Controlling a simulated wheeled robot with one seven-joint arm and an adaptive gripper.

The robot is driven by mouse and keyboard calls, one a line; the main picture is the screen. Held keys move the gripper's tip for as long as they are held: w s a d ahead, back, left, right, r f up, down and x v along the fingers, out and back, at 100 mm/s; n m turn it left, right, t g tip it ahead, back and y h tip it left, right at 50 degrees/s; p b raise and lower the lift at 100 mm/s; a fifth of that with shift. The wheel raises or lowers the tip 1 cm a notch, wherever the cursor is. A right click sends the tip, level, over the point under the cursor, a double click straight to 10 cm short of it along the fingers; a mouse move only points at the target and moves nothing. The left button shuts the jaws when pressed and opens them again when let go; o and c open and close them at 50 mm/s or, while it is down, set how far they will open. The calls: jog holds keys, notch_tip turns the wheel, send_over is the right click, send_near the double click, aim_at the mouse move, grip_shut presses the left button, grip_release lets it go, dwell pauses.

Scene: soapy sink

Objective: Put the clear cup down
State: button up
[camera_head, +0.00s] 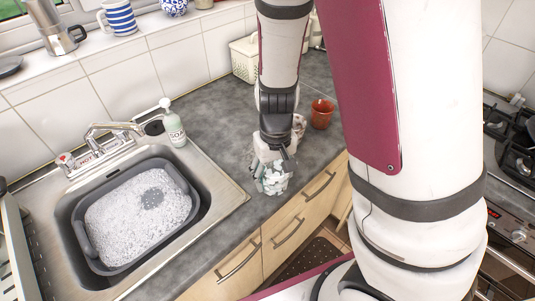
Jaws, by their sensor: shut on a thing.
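My gripper (272,162) points down over the grey counter, right of the sink and near the front edge. It is shut on the clear cup (271,184), which shows as a pale, glassy shape with whitish-green patches. The fingers and wrist hide the cup's upper part. The cup's base is at or just above the counter; I cannot tell whether it touches.
A reddish-brown cup (321,114) stands behind and right of my gripper. A soap bottle (174,124) stands by the sink (222,195), which holds a grey basin (186,168) of suds. A cream basket (244,59) is at the wall. Counter (215,112) between bottle and gripper is clear.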

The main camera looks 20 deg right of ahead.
jog(key=w, duration=0.3)
jog(key=w+d, duration=0.1)
jog(key=w, duration=0.3)
jog(key=w+f, duration=0.1)
jog(key=w, duration=0.2)
jog(key=shift+w+d, duration=0.2)
jog(key=shift+w, duration=0.1)
jog(key=shift+f+p, duration=0.3)
jog(key=shift+f, duration=1.45)
jog(key=o, duration=1.3)
jog(key=shift+f, duration=0.1)
notch_tip(320, 180, up, 12)
jog(key=s+a+r+t+y, duration=0.1)
jog(key=s+r, duration=0.4)
jog(key=r, duration=0.2)
jog(key=s+r+t+y, duration=0.1)
jog(key=s+r, duration=0.3)
jog(key=r, duration=0.3)
jog(key=s+r+t, duration=0.1)
jog(key=s+r, duration=0.1)
jog(key=s, duration=0.2)
jog(key=s+r+t+h, duration=0.1)
jog(key=s+r, duration=0.1)
jog(key=s, duration=0.2)
jog(key=s+d+r+t+h, duration=0.1)
jog(key=s+r, duration=0.1)
jog(key=s, duration=0.2)
jog(key=shift+s+r+t+b, duration=0.15)
jog(key=shift+s+t+b, duration=0.15)
jog(key=shift+s, duration=0.1)
